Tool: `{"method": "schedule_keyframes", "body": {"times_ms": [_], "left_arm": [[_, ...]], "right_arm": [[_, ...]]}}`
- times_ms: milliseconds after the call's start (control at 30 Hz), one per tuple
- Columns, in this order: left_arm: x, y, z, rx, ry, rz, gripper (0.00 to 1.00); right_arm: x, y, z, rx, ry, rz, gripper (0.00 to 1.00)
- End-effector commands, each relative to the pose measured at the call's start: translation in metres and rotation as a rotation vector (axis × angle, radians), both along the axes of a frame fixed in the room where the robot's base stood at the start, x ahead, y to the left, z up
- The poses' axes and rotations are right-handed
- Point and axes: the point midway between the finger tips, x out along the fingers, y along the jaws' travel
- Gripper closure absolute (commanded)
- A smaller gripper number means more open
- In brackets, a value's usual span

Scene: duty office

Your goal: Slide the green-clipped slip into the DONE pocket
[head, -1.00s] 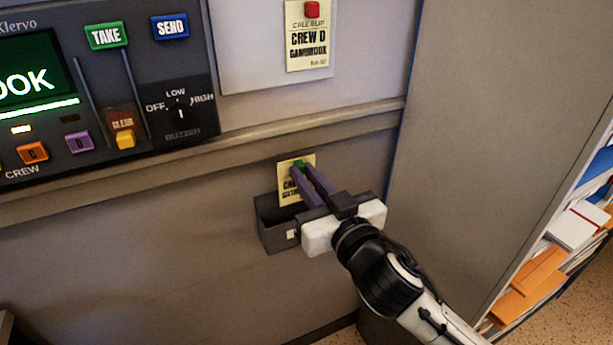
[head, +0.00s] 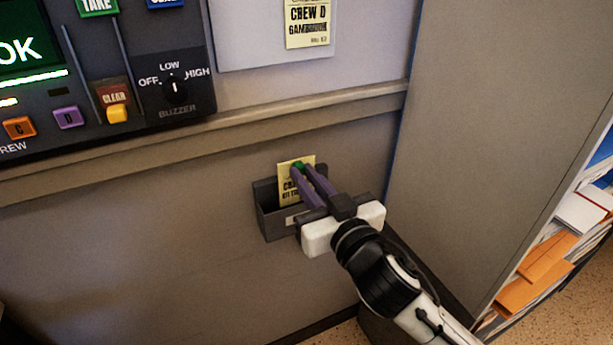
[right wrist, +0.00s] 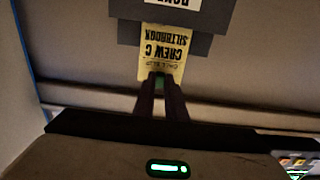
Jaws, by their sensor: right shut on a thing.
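The yellow slip (head: 285,190) has a green clip (head: 299,167) at its top. My right gripper (head: 301,171) is shut on the clip and holds the slip upright against the wall side of the dark grey pocket (head: 268,222). The right wrist view shows the slip (right wrist: 162,52) upside down, reading CREW C SILTBROOK. There its lower end meets the edge of the pocket's front wall (right wrist: 195,18), which bears a partly cut-off white label (right wrist: 172,2). How deep the slip sits is hidden. My left gripper is out of view.
A console (head: 130,60) with buttons and a buzzer knob is at upper left. A ledge (head: 230,125) runs above the pocket. A CREW D slip (head: 307,25) hangs on a panel above. A grey cabinet side (head: 480,110) stands close on the right, beside shelves of papers (head: 535,275).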

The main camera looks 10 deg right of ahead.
Motion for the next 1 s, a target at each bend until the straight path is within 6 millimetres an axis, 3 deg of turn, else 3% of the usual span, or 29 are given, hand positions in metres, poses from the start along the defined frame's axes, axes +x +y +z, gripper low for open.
{"method": "schedule_keyframes", "body": {"times_ms": [1000], "left_arm": [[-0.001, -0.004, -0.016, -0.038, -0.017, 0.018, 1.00]], "right_arm": [[0.000, 0.000, -0.043, 0.000, 0.000, 0.000, 1.00]]}}
